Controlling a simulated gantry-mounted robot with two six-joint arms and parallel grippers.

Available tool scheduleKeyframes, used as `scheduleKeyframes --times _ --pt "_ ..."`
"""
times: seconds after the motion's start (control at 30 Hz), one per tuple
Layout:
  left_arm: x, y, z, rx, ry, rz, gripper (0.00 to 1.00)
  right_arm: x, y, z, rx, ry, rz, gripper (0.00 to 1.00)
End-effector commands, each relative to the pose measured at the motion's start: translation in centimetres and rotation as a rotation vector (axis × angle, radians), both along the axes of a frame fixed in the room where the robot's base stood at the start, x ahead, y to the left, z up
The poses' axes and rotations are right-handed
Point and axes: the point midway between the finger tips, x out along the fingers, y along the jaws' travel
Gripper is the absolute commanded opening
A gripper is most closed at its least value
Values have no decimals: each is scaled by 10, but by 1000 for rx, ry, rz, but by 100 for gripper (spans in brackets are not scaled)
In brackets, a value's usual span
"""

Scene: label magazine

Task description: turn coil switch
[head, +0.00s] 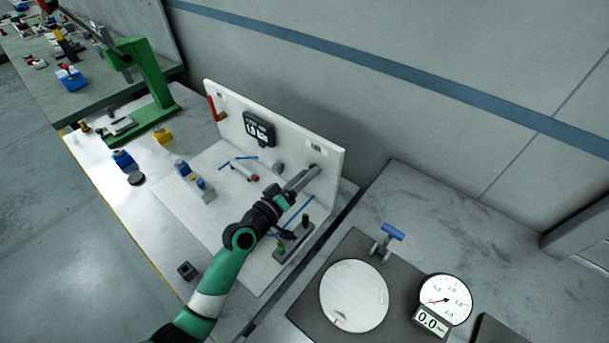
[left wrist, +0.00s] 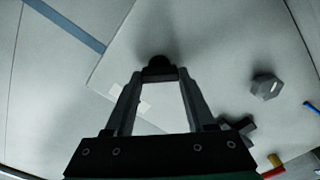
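The white upright panel (head: 225,104) carries a grey hexagonal knob (head: 278,166), which also shows in the left wrist view (left wrist: 267,87). A small dark knob (left wrist: 157,62) on the panel sits between my left gripper's fingertips (left wrist: 160,77). The fingers appear to touch it on both sides. In the head view my left gripper (head: 314,173) reaches the right part of the panel and hides this knob. I cannot read the knob's setting. My right gripper is in neither view.
A black digital meter (head: 259,129) is on the panel. A small probe with a red end (head: 253,178), blue leads and a terminal fixture (head: 293,243) lie close to my left arm. A round dial gauge (head: 445,299) and white disc (head: 354,296) are at right. A green press (head: 150,85) stands at left.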

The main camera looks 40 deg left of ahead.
Motion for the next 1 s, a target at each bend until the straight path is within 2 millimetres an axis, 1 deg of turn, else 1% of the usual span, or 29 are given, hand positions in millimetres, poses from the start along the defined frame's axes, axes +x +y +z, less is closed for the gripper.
scheduleKeyframes --times 0.03,0.1,0.17,0.43,0.53,0.63,0.7,0.77,0.8,0.9,0.97,1.0 --pt "0 0 -1 0 2 -1 62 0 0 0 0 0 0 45" --pt "0 0 -1 1 2 -1 75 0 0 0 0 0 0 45" --pt "0 0 -1 1 2 0 85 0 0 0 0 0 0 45" --pt "0 0 0 1 0 0 85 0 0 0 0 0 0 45" --pt "0 0 8 2 -1 -1 85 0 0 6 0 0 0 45" --pt "0 0 25 3 -1 0 85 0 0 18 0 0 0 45" --pt "-1 0 43 3 -1 0 85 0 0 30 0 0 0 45" --pt "-11 -7 55 2 0 -1 85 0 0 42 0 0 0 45" --pt "-18 -12 64 2 2 -1 85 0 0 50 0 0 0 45" --pt "-34 -21 86 3 0 -1 85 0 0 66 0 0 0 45" --pt "-43 -27 99 2 0 -1 85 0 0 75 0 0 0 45" --pt "-52 -33 101 1 3 -3 85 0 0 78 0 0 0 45"
